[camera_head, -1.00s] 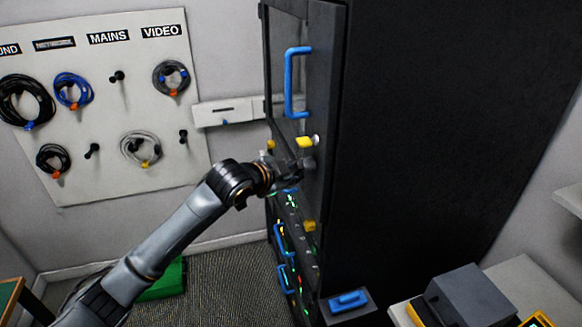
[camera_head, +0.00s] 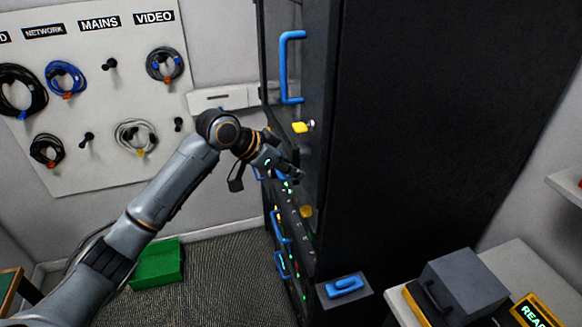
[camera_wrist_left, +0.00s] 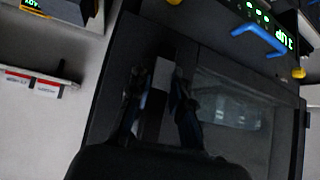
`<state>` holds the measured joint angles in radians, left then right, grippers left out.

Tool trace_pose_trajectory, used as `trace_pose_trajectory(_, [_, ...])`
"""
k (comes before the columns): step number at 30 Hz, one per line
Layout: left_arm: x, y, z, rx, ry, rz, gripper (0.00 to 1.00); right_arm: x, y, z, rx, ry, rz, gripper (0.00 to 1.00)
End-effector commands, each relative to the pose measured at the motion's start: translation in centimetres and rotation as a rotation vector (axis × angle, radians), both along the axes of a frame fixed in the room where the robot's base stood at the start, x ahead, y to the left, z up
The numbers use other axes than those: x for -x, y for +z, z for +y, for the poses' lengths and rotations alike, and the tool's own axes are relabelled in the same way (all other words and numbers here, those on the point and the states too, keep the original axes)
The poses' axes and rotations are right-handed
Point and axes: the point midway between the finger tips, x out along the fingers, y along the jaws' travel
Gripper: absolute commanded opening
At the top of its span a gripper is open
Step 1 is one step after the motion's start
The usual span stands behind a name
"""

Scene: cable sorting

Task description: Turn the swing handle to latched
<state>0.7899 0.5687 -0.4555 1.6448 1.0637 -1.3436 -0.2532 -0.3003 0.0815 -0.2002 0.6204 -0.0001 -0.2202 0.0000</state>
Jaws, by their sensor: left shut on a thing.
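The black cabinet (camera_head: 440,110) stands at the right in the head view, its narrow front facing left. My left gripper (camera_head: 290,170) is at this front, below a yellow part (camera_head: 300,127). In the left wrist view my left gripper (camera_wrist_left: 158,95) faces a dark door with a window (camera_wrist_left: 228,105). Its two fingers are either side of a narrow piece at the door's edge, and it is shut on the swing handle. The handle is mostly hidden by the fingers, and its angle cannot be told. My right gripper is not in view.
A blue pull handle (camera_head: 286,65) sticks out above my gripper. More blue handles (camera_head: 279,227) are below. Cables hang on a white board (camera_head: 95,165) at the left. A green box (camera_head: 158,265) lies on the floor. A side table (camera_head: 400,312) stands at the lower right.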

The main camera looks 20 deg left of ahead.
Motion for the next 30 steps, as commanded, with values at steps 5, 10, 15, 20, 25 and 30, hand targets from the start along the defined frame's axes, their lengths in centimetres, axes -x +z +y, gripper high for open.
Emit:
trace_pose_trajectory(5, [0.08,-0.02,-0.04,0.013,0.001,0.019,0.00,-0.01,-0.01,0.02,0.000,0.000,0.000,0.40])
trace_pose_trajectory(10, [0.11,-0.02,-0.08,0.015,0.001,0.023,0.00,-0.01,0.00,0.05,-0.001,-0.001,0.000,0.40])
trace_pose_trajectory(15, [0.12,-0.05,-0.09,0.014,0.001,0.023,0.00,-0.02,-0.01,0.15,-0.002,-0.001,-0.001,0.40])
trace_pose_trajectory(20, [0.12,-0.06,-0.10,0.014,0.001,0.023,0.43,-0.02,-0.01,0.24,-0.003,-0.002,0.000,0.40])
trace_pose_trajectory(25, [0.10,-0.04,-0.09,0.014,0.001,0.021,0.43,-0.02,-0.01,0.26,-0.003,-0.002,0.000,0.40])
trace_pose_trajectory(30, [0.18,0.16,0.07,0.014,0.001,0.019,0.43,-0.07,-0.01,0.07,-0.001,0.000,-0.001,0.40])
